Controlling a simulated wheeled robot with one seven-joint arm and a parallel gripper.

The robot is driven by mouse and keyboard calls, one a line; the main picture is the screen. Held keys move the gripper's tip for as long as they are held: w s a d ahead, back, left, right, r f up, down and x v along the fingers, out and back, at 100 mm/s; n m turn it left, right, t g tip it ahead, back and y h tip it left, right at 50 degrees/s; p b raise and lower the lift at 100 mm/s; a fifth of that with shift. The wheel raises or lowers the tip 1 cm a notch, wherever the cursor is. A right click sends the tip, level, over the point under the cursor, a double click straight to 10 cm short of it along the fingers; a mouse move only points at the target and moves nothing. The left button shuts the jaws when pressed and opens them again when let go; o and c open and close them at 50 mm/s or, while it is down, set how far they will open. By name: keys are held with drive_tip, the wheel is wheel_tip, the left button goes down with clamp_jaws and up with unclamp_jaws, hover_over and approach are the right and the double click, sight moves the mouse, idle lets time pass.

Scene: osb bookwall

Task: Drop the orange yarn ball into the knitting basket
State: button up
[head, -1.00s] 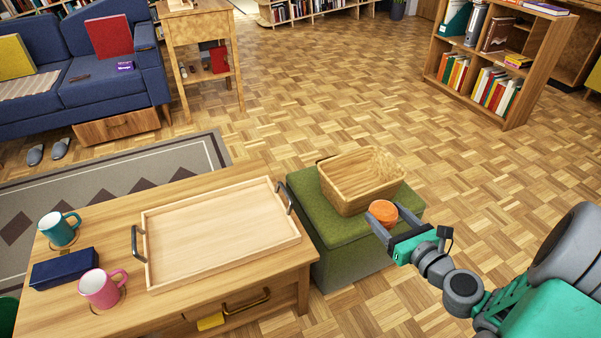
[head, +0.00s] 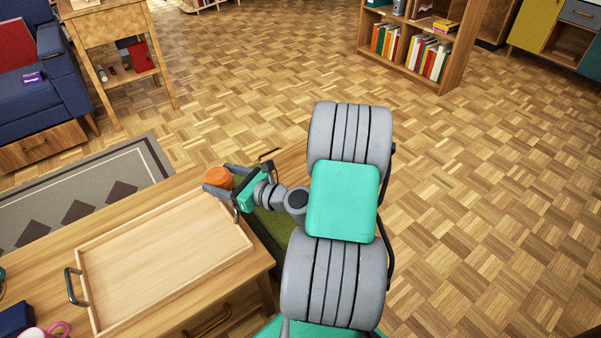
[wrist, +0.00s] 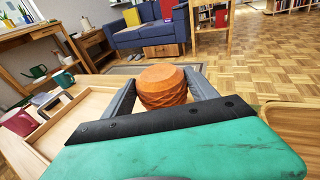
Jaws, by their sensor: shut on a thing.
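The orange yarn ball (head: 217,178) is held between the fingers of my gripper (head: 219,180). In the wrist view the ball (wrist: 162,86) sits between both fingers, with its ridged side showing. In the head view it appears over the far right corner of the tray; its height above it is hard to tell. The knitting basket (wrist: 291,125) shows in part at the right edge of the wrist view, to the right of my gripper. In the head view my arm hides most of it.
The wooden tray (head: 165,262) lies on the low table (head: 130,215), with a pink mug (head: 48,331) near its left end. The green ottoman (head: 272,228) stands beside the table, partly behind my arm. Open parquet floor (head: 480,200) lies to the right.

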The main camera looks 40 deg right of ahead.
drive_tip(key=s+d+m+h+p, duration=0.2)
drive_tip(key=s+d+m+h, duration=0.15)
drive_tip(key=d, duration=1.05)
drive_tip(key=s+d+m+h+p, duration=0.15)
drive_tip(key=s+d+h, duration=0.25)
drive_tip(key=d, duration=0.9)
drive_tip(key=shift+t+y, duration=0.25)
drive_tip(key=shift+t, duration=0.05)
drive_tip(key=f+b, duration=0.1)
drive_tip(key=b, duration=0.1)
drive_tip(key=f+b, duration=0.2)
drive_tip(key=b, duration=0.1)
drive_tip(key=f+b, duration=0.2)
drive_tip(key=shift+d+f+b, duration=0.25)
drive_tip(key=shift+b, duration=0.1)
drive_tip(key=o, duration=1.4)
drive_tip(key=shift+o, duration=0.2)
drive_tip(key=p+v, duration=0.3)
drive_tip(key=v, duration=0.4)
drive_tip(key=shift+s, duration=0.35)
drive_tip(key=shift+a+r, duration=0.1)
drive_tip(key=shift+r, duration=0.05)
